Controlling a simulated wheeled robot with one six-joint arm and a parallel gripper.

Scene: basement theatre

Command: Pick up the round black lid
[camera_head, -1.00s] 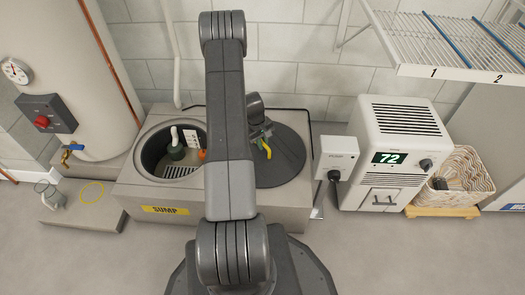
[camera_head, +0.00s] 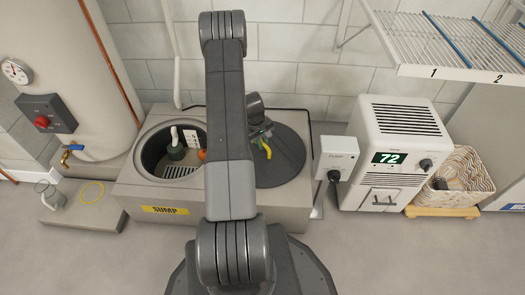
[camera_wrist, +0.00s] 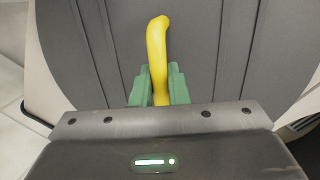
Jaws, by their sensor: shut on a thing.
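The round black lid (camera_head: 287,160) lies on the right part of the grey sump box, with my arm hiding its left side. It has a yellow handle (camera_head: 266,150), which also shows in the wrist view (camera_wrist: 157,50). My gripper (camera_wrist: 157,85) has green fingers, one on each side of the yellow handle and shut on it. In the head view my gripper (camera_head: 262,134) is small and partly hidden by my arm. I cannot tell any gap between the lid and the box top.
A pump box (camera_head: 338,158), a white dehumidifier (camera_head: 400,140) and a wicker basket (camera_head: 460,175) stand at right. A wire shelf (camera_head: 455,45) overhangs there.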

